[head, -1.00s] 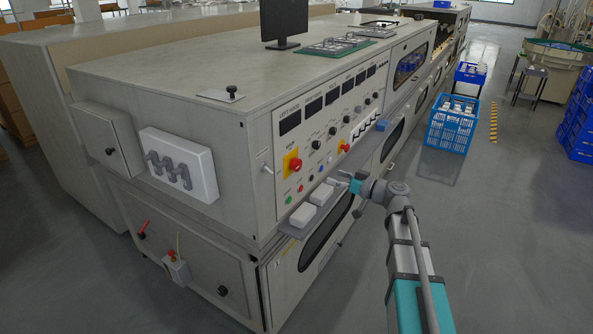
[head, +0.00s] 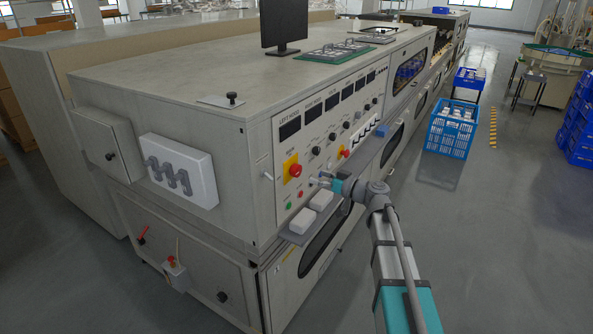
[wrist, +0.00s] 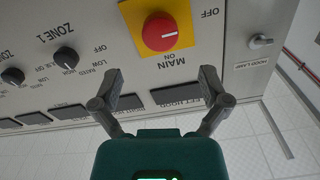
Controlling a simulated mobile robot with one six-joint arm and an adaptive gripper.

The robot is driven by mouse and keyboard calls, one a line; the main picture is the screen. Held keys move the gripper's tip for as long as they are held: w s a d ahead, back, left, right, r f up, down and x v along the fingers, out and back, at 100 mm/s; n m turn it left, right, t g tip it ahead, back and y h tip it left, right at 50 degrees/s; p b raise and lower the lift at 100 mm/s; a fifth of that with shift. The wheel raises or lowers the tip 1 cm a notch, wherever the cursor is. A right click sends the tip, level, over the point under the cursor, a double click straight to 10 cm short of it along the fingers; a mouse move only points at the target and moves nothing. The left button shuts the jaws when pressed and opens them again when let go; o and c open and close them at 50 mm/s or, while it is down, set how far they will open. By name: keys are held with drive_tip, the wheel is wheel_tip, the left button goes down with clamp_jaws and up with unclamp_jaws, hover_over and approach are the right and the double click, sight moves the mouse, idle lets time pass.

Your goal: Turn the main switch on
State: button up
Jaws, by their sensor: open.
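The main switch is a red round knob on a yellow square plate, on the left part of the control panel in the head view (head: 294,170). In the wrist view it is upside down at the top centre (wrist: 162,32), with MAIN, ON and OFF lettering around it. A small pale mark shows on the knob; its exact setting is hard to tell. My gripper (head: 316,181) is in front of the panel, right of and slightly below the switch. In the wrist view its fingers (wrist: 160,80) are spread and empty, apart from the knob.
Black zone knobs (wrist: 65,57) and dark displays (wrist: 176,93) share the panel with the switch. A hood lamp toggle (wrist: 261,41) is near the panel edge. White boxes (head: 321,197) sit on the ledge below. Blue crates (head: 452,133) stand on the floor at right.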

sight(299, 170)
drive_tip(key=x, duration=0.8)
drive_tip(key=c, duration=1.1)
